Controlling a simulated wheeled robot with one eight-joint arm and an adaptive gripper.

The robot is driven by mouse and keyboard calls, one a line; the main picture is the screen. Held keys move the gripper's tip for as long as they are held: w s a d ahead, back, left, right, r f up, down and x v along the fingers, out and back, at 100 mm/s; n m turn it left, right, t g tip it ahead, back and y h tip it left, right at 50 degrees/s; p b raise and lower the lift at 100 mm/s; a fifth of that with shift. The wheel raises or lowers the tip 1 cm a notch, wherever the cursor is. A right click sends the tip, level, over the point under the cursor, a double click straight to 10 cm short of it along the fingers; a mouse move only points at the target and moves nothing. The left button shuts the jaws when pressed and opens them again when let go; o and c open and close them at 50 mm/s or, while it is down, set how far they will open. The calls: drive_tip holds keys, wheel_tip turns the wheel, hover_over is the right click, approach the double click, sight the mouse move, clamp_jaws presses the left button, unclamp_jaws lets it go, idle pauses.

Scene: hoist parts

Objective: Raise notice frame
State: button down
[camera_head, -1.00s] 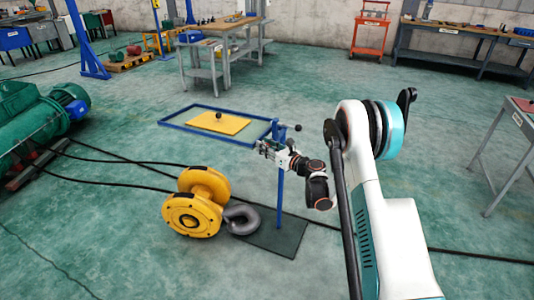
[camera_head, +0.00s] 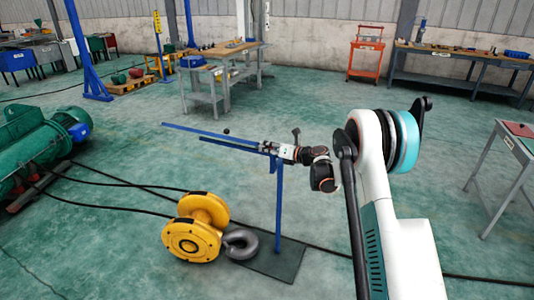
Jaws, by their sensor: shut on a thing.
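The notice frame (camera_head: 190,129) is a blue bar-sided frame seen almost edge-on, about level with the top of the blue post (camera_head: 279,210). Its yellow panel face is not visible now. A small black knob (camera_head: 226,130) shows at its edge. The post stands on a dark floor plate (camera_head: 265,262). My gripper (camera_head: 265,147) is at the frame's right end by the post top and is shut on the frame. The gripped part is hidden by the fingers.
A yellow hoist block (camera_head: 193,240) with a grey hook (camera_head: 240,243) lies left of the post. Black cables cross the floor toward a green machine (camera_head: 40,145). A grey table (camera_head: 510,155) stands at right. Open floor lies behind the frame.

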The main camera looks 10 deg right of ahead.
drive_tip(key=shift+w+d+r+m, duration=0.3)
drive_tip(key=shift+w+d+r, duration=0.25)
drive_tip(key=shift+r, duration=0.15)
drive_tip(key=shift+r+p, duration=0.15)
drive_tip(key=shift+p, duration=0.15)
drive_tip(key=c, duration=1.3)
unclamp_jaws()
drive_tip(key=shift+c, duration=0.2)
drive_tip(key=shift+s+d, duration=0.1)
drive_tip(key=shift+s, duration=0.1)
drive_tip(key=v, duration=1.1)
drive_tip(key=shift+d, duration=0.15)
drive_tip(key=shift+s+r, duration=0.15)
